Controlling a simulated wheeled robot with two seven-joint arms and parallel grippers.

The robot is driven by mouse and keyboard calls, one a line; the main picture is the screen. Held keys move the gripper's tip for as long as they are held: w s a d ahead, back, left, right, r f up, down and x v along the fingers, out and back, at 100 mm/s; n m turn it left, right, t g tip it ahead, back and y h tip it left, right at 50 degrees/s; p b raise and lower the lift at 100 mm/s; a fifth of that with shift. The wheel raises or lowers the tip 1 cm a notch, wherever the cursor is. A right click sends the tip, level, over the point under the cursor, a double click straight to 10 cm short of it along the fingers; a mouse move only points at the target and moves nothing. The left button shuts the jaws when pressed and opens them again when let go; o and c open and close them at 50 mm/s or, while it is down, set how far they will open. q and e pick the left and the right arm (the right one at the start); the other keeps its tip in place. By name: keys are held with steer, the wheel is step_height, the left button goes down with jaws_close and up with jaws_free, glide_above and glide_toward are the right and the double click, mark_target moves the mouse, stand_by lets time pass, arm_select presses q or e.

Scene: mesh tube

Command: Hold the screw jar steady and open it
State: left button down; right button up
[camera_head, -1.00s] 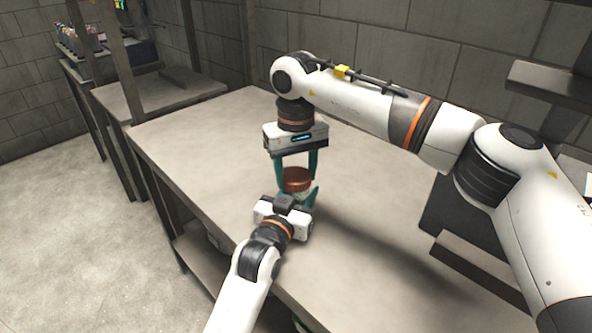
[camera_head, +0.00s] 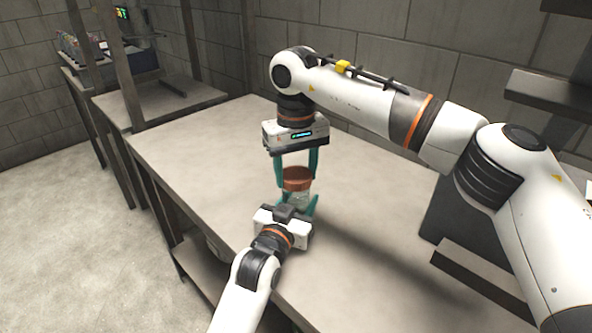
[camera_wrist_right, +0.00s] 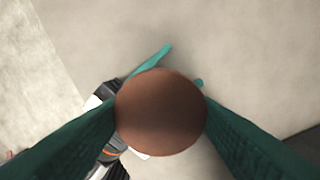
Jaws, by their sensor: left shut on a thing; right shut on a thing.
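The screw jar stands upright over the table, with a round copper-brown lid (camera_head: 297,178) and a pale clear body (camera_head: 299,196) below it. My right gripper (camera_head: 297,171) points down from above, its teal fingers shut on opposite sides of the lid. In the right wrist view the lid (camera_wrist_right: 161,111) fills the middle between the two fingers and hides most of the body. My left gripper (camera_head: 302,206) comes in low from the front, its fingers shut around the jar's body. I cannot tell whether there is a gap between lid and body.
The grey table (camera_head: 210,150) is clear around the jar. A dark shelf (camera_head: 548,95) stands at the right. Another bench (camera_head: 160,100) with items behind it is at the back left.

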mark_target(296, 174)
steer(key=shift+r, duration=1.9)
arm_select(q)
steer(key=c, duration=0.6)
jaws_free()
